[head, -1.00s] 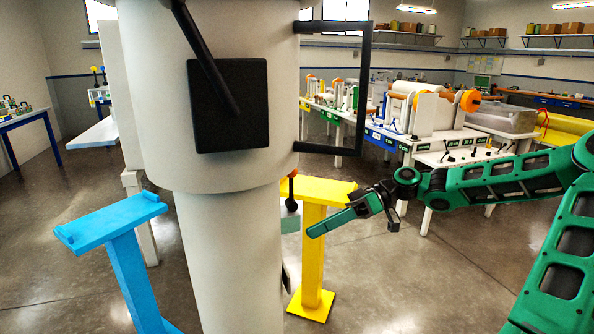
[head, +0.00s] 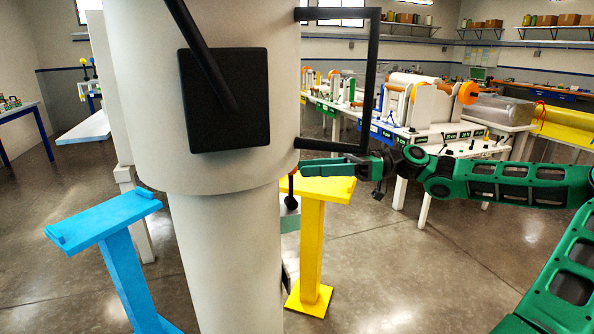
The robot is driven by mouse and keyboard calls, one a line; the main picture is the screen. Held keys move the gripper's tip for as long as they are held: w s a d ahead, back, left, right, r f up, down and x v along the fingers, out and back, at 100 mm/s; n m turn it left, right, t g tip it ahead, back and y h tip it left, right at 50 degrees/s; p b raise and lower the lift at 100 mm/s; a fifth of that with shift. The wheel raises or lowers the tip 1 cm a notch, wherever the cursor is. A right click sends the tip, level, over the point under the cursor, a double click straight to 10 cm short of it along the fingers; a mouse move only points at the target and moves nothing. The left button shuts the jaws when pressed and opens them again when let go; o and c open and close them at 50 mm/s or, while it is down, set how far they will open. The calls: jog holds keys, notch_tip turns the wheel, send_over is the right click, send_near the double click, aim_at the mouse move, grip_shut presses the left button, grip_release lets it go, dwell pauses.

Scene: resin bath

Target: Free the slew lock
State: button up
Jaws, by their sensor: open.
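A thick white column (head: 150,110) fills the left centre of the head view. It carries a black square plate (head: 255,75) with a slanting black lever (head: 205,55) across it. A black bracket handle (head: 372,80) juts from its right side. No label shows which part is the slew lock. A small orange-topped black knob (head: 291,203) shows right of the column's lower part. My gripper (head: 310,168), green and seen from the side, is open at the handle's lower bar, its tips near the column. Whether it touches the bar, I cannot tell.
A yellow stand (head: 313,240) is below my gripper, and a blue stand (head: 110,222) is left of the column. White benches with machines (head: 425,105) stand behind at right. Bare floor (head: 400,275) lies at lower right.

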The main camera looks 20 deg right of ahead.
aim_at(291, 184)
jog(key=shift+w+a, duration=0.15)
jog(key=shift+a, duration=0.6)
jog(key=shift+w+a, duration=0.1)
jog(key=shift+a, duration=0.65)
grip_shut()
jog(key=shift+d, duration=0.1)
